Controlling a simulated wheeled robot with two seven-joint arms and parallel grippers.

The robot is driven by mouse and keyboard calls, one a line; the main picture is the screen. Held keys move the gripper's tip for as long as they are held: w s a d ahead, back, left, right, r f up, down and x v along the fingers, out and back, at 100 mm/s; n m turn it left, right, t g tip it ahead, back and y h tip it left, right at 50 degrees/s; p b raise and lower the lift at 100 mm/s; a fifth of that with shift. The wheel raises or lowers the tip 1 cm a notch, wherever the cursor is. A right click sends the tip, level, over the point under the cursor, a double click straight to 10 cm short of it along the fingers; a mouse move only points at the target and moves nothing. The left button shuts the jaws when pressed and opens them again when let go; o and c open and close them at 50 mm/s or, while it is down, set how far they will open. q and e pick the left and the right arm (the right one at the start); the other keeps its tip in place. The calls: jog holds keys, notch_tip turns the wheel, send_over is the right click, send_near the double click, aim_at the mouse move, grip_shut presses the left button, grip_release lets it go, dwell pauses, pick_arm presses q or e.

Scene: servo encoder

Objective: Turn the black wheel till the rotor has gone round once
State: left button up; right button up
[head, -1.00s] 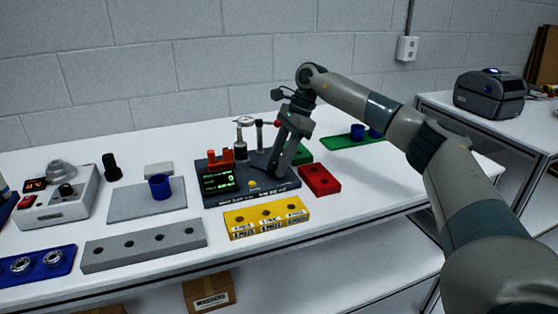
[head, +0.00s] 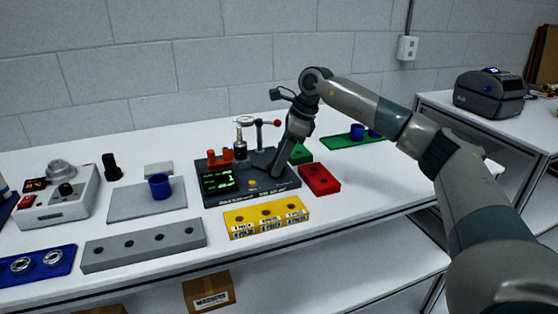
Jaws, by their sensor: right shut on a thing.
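The dark test stand (head: 228,199) sits mid-table, with a lit green display (head: 218,181) on its front left. A silver upright part (head: 244,128) stands at its back; I cannot tell whether the rotor is in it. A lever with a red ball (head: 277,123) is beside it. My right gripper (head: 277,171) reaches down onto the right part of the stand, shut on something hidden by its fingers. The black wheel cannot be made out apart from the gripper, so it is probably the hidden thing. My left gripper is out of view.
A red block (head: 319,180) stands close right of the stand, a yellow block (head: 264,219) in front. A green tray (head: 345,140) with blue cups lies behind right. Left are a grey plate (head: 135,207) with a blue cup and a grey control box (head: 52,205).

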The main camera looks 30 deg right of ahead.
jog(key=m+t+h, duration=0.1)
jog(key=m, duration=0.2)
jog(key=shift+s+a+m, duration=0.1)
jog(key=shift+m, duration=0.3)
jog(key=m+h, duration=0.1)
jog(key=m, duration=0.1)
jog(key=shift+a+m+t, duration=0.1)
jog(key=shift+m+t, duration=0.2)
jog(key=m+h+b, duration=0.1)
jog(key=m, duration=0.2)
jog(key=shift+a+m, duration=0.15)
jog(key=shift+m, duration=0.15)
jog(key=shift+m+h, duration=0.6)
jog(key=shift+m, duration=0.4)
jog(key=m+h+b, duration=0.1)
jog(key=m, duration=0.2)
jog(key=shift+a, duration=0.15)
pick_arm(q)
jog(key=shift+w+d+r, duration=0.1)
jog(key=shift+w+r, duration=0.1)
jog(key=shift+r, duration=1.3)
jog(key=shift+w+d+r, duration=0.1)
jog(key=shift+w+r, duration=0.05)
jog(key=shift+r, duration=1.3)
pick_arm(e)
jog(key=shift+r+m+h, duration=0.1)
jog(key=shift+m+h, duration=0.4)
jog(key=shift+m, duration=0.7)
jog(key=o, duration=1.1)
jog(key=shift+c, duration=0.2)
